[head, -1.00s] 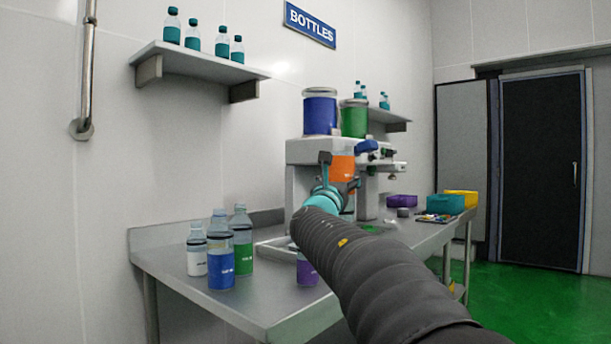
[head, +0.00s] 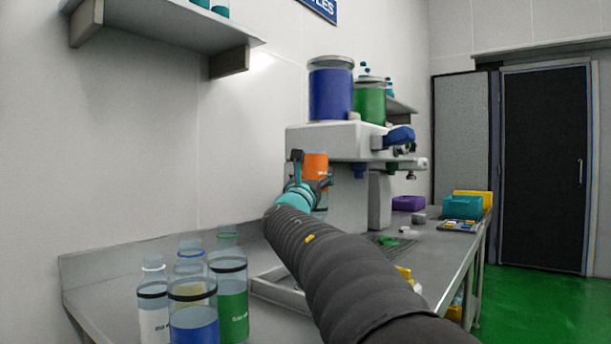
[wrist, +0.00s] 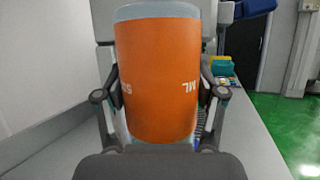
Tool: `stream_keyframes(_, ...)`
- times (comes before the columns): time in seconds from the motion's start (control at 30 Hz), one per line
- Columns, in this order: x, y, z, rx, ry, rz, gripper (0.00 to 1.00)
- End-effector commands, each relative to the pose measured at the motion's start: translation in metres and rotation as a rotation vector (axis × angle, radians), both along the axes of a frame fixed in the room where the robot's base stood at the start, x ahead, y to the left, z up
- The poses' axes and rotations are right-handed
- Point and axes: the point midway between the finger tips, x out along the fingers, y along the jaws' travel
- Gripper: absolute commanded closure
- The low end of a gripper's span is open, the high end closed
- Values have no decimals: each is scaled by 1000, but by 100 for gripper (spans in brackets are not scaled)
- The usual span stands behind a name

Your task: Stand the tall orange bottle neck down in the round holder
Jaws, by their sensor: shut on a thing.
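The tall orange bottle (head: 315,166) is held up in front of the white machine, roughly upright. Its orange label is high and a clear part shows below it, so it appears neck down. In the wrist view the orange bottle (wrist: 158,80) fills the middle, with its broad clear end at the top. My gripper (wrist: 158,100) is shut on its sides, one finger each side. In the head view my gripper (head: 312,186) partly covers the bottle. The neck's tip is hidden. I cannot make out the round holder in either view.
Several bottles, including a green-labelled one (head: 231,312), stand at the front left of the steel table. A white frame (head: 268,288) lies behind my arm. The white machine (head: 335,140) carries blue and green jars. Purple (head: 408,203) and teal (head: 462,208) bins stand at the far end.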

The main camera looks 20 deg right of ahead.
Motion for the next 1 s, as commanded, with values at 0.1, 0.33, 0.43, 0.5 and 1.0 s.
stream_keyframes(0.1, 0, -1, -2, 0, 0, -1, 62)
stream_keyframes(0.33, 0, 2, -14, -1, 0, 2, 62)
stream_keyframes(0.43, 0, 2, -21, 0, 1, 3, 62)
stream_keyframes(0.5, 0, 3, -28, 0, 0, 4, 62)
stream_keyframes(1.0, -3, 6, -42, -1, 0, 4, 62)
